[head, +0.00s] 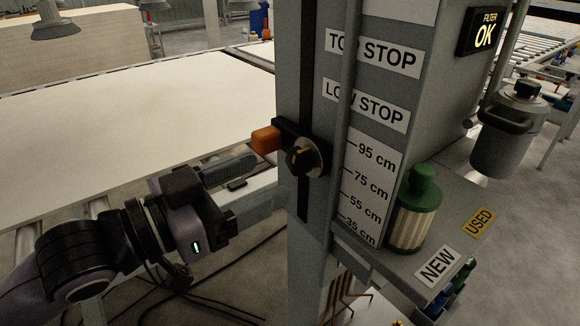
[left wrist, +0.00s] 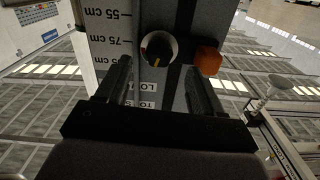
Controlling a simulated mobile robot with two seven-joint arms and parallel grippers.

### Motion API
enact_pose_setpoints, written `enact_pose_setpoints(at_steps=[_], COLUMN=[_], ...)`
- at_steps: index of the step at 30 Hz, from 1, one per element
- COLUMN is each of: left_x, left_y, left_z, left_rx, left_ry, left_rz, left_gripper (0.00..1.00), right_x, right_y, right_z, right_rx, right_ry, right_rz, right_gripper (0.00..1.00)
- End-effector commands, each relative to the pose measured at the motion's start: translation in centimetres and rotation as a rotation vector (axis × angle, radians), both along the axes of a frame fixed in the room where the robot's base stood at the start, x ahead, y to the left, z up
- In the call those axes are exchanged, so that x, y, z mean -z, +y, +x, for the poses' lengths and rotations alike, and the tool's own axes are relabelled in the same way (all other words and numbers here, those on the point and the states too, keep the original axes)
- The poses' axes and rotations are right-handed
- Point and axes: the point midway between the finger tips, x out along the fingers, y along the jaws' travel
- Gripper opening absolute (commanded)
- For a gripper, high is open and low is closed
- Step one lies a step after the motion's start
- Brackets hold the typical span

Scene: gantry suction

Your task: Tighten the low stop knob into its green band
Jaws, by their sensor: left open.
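The low stop knob (head: 303,158) is black with a pale ring around it, on a dark slider in the vertical slot of the grey column. An orange block (head: 266,139) sticks out on the slider's left. In the left wrist view the knob (left wrist: 158,48) shows a pale and orange pointer mark, with the orange block (left wrist: 208,60) beside it. The green band cannot be made out in either view. My left gripper (head: 271,178) is open, just left of and below the knob, its fingers pointing toward the column. Nothing is between the fingers. My right gripper is not in view.
The column carries TOP STOP and LOW STOP labels (head: 366,105) and a centimetre scale (head: 371,190). A large pale board (head: 130,130) lies behind my left arm.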

Motion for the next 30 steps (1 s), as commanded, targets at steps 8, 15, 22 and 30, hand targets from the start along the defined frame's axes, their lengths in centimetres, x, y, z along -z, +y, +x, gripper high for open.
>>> enact_pose_setpoints(at_steps=[8,15,22,30], left_x=[-0.1,0.0,0.0,0.0], left_y=[-3.0,-4.3,-4.4,-4.3], left_z=[2.1,3.0,3.1,3.1], left_rx=[0.001,0.0,0.0,0.0], left_ry=[-0.001,-0.002,-0.002,-0.002], left_rz=[0.0,0.003,0.003,0.003], left_gripper=[0.67,0.67,0.67,0.11], right_x=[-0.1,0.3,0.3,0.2], right_y=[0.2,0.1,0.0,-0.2], right_z=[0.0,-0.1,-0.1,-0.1], right_rx=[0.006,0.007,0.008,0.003], right_ry=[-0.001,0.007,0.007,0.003], right_rz=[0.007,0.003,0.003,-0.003], right_gripper=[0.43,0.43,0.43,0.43])
